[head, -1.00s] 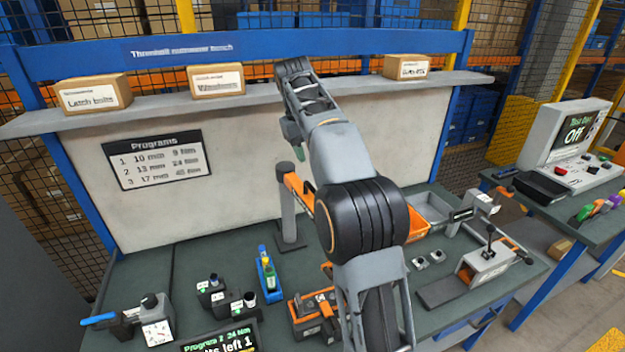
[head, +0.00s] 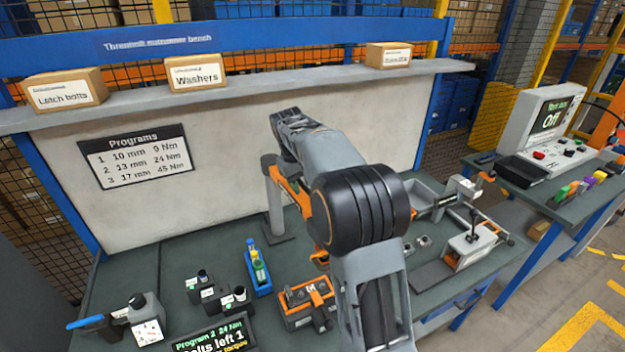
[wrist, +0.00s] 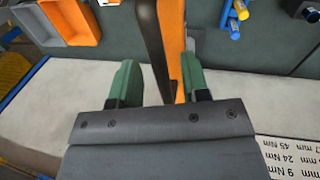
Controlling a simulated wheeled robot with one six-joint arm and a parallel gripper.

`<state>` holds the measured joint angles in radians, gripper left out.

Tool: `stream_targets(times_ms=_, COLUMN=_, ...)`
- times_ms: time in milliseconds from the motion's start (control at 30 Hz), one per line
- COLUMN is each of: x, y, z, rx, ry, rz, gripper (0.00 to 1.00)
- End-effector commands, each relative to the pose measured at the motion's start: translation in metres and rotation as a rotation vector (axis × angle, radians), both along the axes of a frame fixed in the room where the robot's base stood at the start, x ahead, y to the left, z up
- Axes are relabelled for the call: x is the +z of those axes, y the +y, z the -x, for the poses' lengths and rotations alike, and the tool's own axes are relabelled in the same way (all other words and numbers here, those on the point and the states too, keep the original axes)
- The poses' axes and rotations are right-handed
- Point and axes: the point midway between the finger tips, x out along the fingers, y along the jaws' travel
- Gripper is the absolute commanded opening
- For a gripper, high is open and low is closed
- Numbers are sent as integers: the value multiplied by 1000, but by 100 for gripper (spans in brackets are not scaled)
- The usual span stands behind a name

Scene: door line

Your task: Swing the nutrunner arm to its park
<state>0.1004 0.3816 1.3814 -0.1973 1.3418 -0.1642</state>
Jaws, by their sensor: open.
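The nutrunner arm is an orange bar (head: 292,190) on a grey post (head: 274,212) at the back of the bench. It runs right and passes behind my own arm in the head view. In the wrist view, an orange bar (wrist: 173,30) and a dark bar (wrist: 151,45) run between the green fingers of my gripper (wrist: 158,75). The fingers are apart, with a visible gap beside the left one; whether the right one touches the orange bar I cannot tell. In the head view my gripper is hidden behind my arm. I cannot pick out the park.
A shelf (head: 240,88) with several boxes hangs above the bench. A blue holder (head: 257,270), an orange-grey tool block (head: 305,303) and a display (head: 215,340) stand at the front. A fixture (head: 470,245) is at right. The back panel (head: 225,165) is close.

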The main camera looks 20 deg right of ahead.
Motion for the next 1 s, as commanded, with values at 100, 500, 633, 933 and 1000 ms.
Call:
stream_targets(times_ms=100, x=-1, y=0, z=0, rx=0, ry=0, rz=0, gripper=42)
stream_targets(times_ms=500, x=-1, y=-2, z=0, rx=-2, ry=1, rz=0, gripper=22)
stream_targets(times_ms=633, x=-1, y=-2, z=0, rx=-2, ry=1, rz=0, gripper=10)
stream_targets(times_ms=933, x=-1, y=-1, z=0, rx=-2, ry=1, rz=0, gripper=0)
stream_targets(times_ms=1000, x=-1, y=-1, z=0, rx=-2, ry=1, rz=0, gripper=0)
